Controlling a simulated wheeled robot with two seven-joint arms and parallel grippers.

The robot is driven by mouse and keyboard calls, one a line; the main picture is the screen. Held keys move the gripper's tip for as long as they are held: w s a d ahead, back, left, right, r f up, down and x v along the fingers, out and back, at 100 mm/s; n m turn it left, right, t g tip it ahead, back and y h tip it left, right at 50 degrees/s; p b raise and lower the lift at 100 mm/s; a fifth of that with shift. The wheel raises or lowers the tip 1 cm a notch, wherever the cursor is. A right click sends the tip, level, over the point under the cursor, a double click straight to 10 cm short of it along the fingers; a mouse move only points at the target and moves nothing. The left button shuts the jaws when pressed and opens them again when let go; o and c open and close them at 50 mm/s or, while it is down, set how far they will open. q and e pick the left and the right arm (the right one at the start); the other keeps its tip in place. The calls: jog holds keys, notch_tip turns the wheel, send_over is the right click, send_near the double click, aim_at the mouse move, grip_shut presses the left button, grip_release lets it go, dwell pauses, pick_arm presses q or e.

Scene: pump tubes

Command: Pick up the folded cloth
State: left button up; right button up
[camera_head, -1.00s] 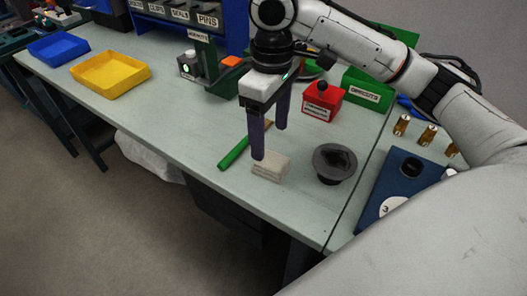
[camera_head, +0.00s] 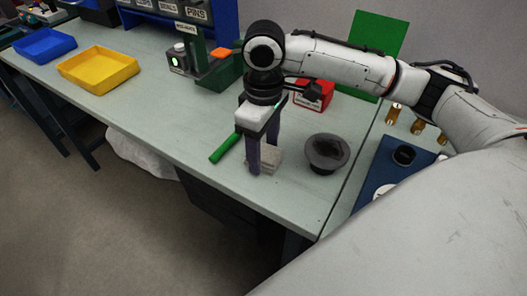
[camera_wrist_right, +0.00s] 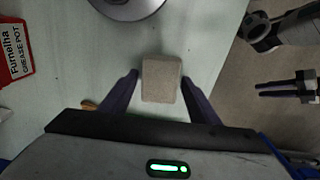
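The folded cloth (camera_head: 267,158) is a small beige-grey block on the bench near its front edge. In the right wrist view the cloth (camera_wrist_right: 162,80) lies between the fingertips. My right gripper (camera_head: 264,160) points down with its purple fingers open, one on each side of the cloth. In the right wrist view the gripper (camera_wrist_right: 160,79) has narrow gaps to the cloth, and I see no clear grip. My left gripper (camera_wrist_right: 280,89) shows at the right of the right wrist view, away from the bench, its two fingers apart and empty.
A red box (camera_head: 314,94) is behind. A yellow tray (camera_head: 98,70) and blue tray (camera_head: 45,45) stand far left. The bench's front edge is close.

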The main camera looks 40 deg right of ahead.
aim_at(264, 152)
jog(key=c, duration=0.7)
jog(key=shift+r, duration=0.1)
notch_tip(264, 152, up, 10)
jog(key=p, duration=0.1)
